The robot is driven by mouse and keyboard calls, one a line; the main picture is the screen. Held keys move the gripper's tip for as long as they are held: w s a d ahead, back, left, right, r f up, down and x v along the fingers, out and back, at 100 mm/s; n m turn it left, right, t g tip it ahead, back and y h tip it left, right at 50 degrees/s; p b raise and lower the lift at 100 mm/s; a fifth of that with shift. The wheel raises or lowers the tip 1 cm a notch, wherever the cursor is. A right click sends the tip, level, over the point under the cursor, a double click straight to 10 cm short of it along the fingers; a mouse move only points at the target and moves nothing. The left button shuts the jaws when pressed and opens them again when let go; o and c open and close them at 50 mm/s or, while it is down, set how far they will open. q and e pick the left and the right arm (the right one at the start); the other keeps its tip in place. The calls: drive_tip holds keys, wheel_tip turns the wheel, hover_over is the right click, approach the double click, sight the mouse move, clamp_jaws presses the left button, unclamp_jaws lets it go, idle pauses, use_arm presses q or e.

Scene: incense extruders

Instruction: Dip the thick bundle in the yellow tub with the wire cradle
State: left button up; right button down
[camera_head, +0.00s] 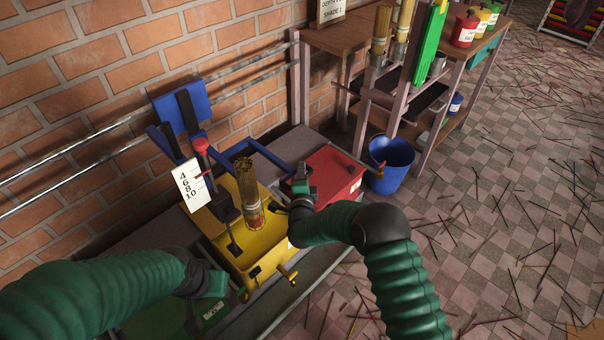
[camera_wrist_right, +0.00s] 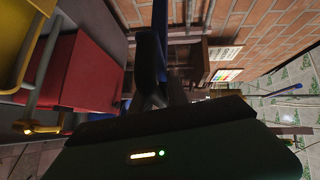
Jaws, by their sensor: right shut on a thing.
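The thick brown bundle (camera_head: 250,182) stands upright over the yellow tub (camera_head: 262,262) in the head view, with a coloured band near its lower end. I cannot tell how deep that end sits. A blue frame (camera_head: 264,160) of bars reaches out from the wall beside the bundle; I cannot make out separate cradle wires. My right gripper (camera_head: 291,190) is right of the bundle and appears shut on a blue bar (camera_wrist_right: 160,32), which runs beside its dark finger in the right wrist view. My left gripper (camera_head: 210,285) is low at the tub's left; its jaws are unclear.
A white scale card (camera_head: 190,186) and red knob (camera_head: 200,145) stand behind the yellow tub. A red tub (camera_head: 332,170) is at its right, a dark green tub (camera_head: 165,322) at its left. A blue bucket (camera_head: 391,165) and wooden bench (camera_head: 350,35) are beyond. Sticks litter the floor.

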drive_tip(key=c, duration=1.4)
unclamp_jaws()
drive_tip(key=s+r+p, duration=0.2)
drive_tip(key=s+p, duration=0.3)
drive_tip(key=s, duration=1.1)
drive_tip(key=shift+s+p, duration=0.35)
drive_tip(key=shift+p, duration=0.05)
drive_tip(key=shift+a+r, duration=0.1)
